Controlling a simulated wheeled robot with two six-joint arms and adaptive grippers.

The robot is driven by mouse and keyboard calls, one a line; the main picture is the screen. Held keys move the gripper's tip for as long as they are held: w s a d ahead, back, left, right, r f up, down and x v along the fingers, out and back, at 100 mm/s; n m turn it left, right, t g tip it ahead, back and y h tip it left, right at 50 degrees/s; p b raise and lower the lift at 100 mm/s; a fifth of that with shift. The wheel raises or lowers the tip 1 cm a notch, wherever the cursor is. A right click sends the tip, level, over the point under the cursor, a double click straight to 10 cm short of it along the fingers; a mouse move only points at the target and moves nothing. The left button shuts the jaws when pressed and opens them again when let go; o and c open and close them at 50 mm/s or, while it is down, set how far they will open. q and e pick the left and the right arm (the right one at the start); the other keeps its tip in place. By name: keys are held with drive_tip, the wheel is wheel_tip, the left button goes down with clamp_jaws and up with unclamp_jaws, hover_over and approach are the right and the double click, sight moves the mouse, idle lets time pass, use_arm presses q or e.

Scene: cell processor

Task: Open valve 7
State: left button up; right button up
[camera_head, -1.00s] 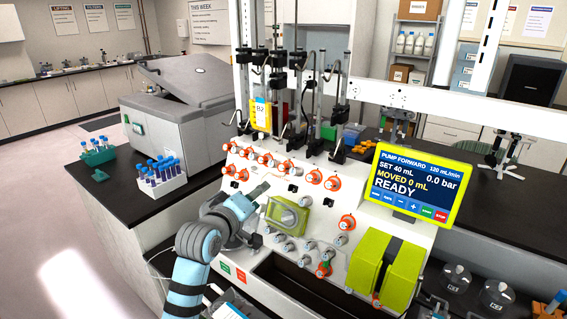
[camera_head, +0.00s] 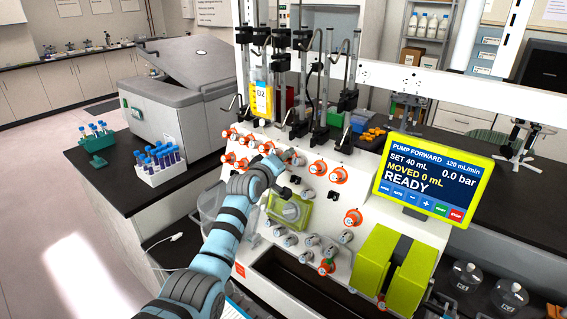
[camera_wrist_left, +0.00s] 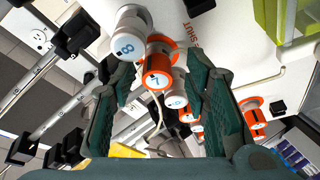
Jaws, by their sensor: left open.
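In the head view my left gripper (camera_head: 280,163) is at the valve panel (camera_head: 330,205) and hides some valves. My right gripper is not in view.
Several orange-ringed valves (camera_head: 318,168) stick out around my gripper. A yellow-framed pump screen (camera_head: 432,184) reads READY. Upright rods and a yellow bag labelled B2 (camera_head: 262,100) stand above the panel. A tube rack (camera_head: 160,165) is on the left bench.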

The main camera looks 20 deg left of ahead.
use_arm(q)
drive_tip(key=shift+s+r, duration=0.1)
drive_tip(key=shift+r, duration=0.1)
drive_tip(key=shift+c, duration=0.7)
clamp_jaws()
drive_tip(key=n+g+p, duration=0.1)
drive_tip(key=n+p, duration=0.1)
drive_tip(key=n, duration=0.3)
drive_tip(key=shift+d+r+n+y, duration=0.1)
drive_tip(key=shift+n+y, duration=0.3)
drive_tip(key=shift+o, duration=0.7)
unclamp_jaws()
drive_tip(key=shift+w, duration=0.2)
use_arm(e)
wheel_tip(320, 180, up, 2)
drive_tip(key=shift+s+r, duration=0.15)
